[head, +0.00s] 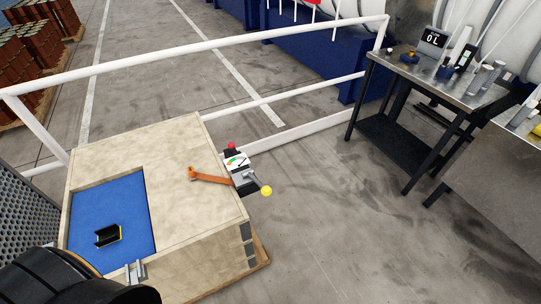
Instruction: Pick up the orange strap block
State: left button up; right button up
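The only plainly orange thing is a slim bar (210,178) with a rounded knob end, lying at the right edge of the wooden crate top (140,150). I cannot tell whether it is the strap block. A small dark channel-shaped block (107,236) with a yellow edge rests on the blue floor (108,205) of the crate's recess. Black parts of my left arm fill the lower left corner, near the recess. Two small pale metal prongs (135,272) show beside them; whether they are my fingertips is unclear. My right gripper is not in view.
A small panel (237,162) with a red knob and a yellow ball-ended lever (266,190) stands at the crate's right side. White rails (200,50) run behind. Metal benches (455,75) with tools stand right. The floor between is clear.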

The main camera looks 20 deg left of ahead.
aim_at(190, 170)
jog(key=i+l+z, duration=0.65)
jog(key=i, duration=0.15)
jog(key=i+l+z, duration=0.1)
jog(key=i+z, duration=0.2)
jog(key=i+u, duration=0.65)
jog(key=u, duration=0.15)
jog(key=i+l+u, duration=0.25)
jog(key=u, duration=0.15)
jog(key=i+u, duration=0.15)
jog(key=u, duration=0.35)
jog(key=i+u, duration=0.15)
jog(key=u, duration=0.3)
jog(key=i+u, duration=0.15)
jog(key=u, duration=0.35)
jog(key=i+l+u, duration=0.1)
jog(key=u, duration=0.35)
jog(key=i+l+u, duration=0.1)
jog(key=u, duration=0.4)
jog(key=l+u, duration=0.3)
jog(key=u, duration=0.2)
jog(key=l+u, duration=0.2)
jog(key=u, duration=0.25)
jog(key=i+l, duration=0.05)
